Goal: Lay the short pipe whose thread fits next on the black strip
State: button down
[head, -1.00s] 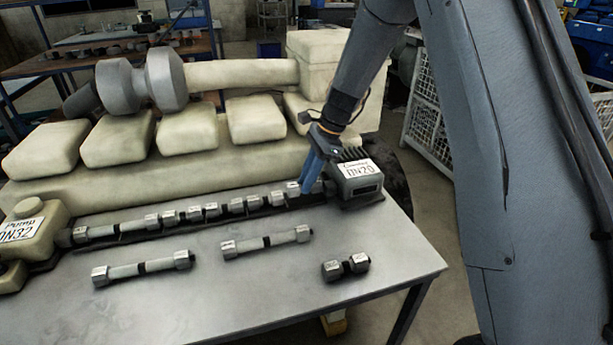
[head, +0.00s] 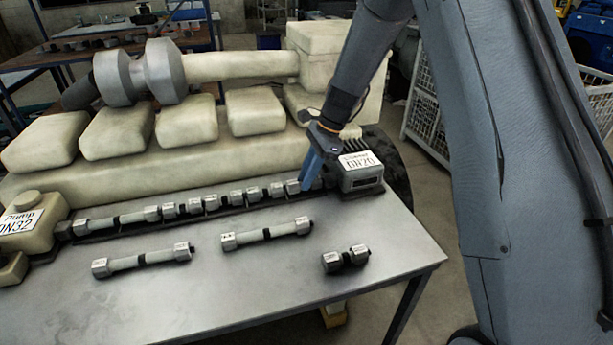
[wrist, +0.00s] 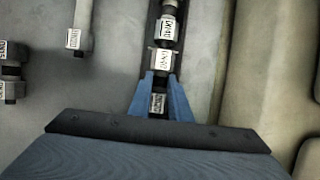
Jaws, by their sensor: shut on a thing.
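The black strip (head: 104,237) runs along the back of the grey table, between a cream pump block labelled DN32 (head: 30,222) and a grey box labelled DN20 (head: 360,172). A row of several pipe pieces lies end to end on it. My gripper (head: 308,178) is at the right end of this row, beside the grey box. In the wrist view its blue fingers (wrist: 164,98) are shut on a short pipe (wrist: 158,103) with a white label, in line with the strip. Its label is too small to read surely. The fingers hide part of it.
Two longer pipes, one at the left (head: 143,261) and one in the middle (head: 266,234), and a short pipe (head: 345,258) at the right lie loose on the table (head: 240,290). The front of the table is clear. A cream engine (head: 180,170) stands close behind the strip.

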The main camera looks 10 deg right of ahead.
dwell(0.3)
jog(key=c, duration=1.6)
grip_release()
jog(key=shift+o, duration=0.2)
jog(key=b+v, duration=0.2)
jog(key=v, duration=0.5)
jog(key=shift+d+r, duration=0.15)
jog(key=shift+r, duration=0.2)
jog(key=s+d+f+n+h, duration=0.1)
jog(key=s+d+n, duration=0.2)
jog(key=s+n, duration=0.2)
jog(key=s+d+n+t+h, duration=0.1)
jog(key=s+n, duration=0.4)
jog(key=s, duration=0.7)
jog(key=s+d+f+n+t+h, duration=0.1)
jog(key=s+d+n+h, duration=0.1)
jog(key=s+d+n, duration=0.3)
jog(key=shift+s+d+f+n, duration=0.1)
jog(key=shift+s+f+n, duration=0.1)
jog(key=shift+s, duration=0.6)
jog(key=shift+s+d+f+n, duration=0.15)
jog(key=shift+s+f+n, duration=0.05)
jog(key=shift+s, duration=0.65)
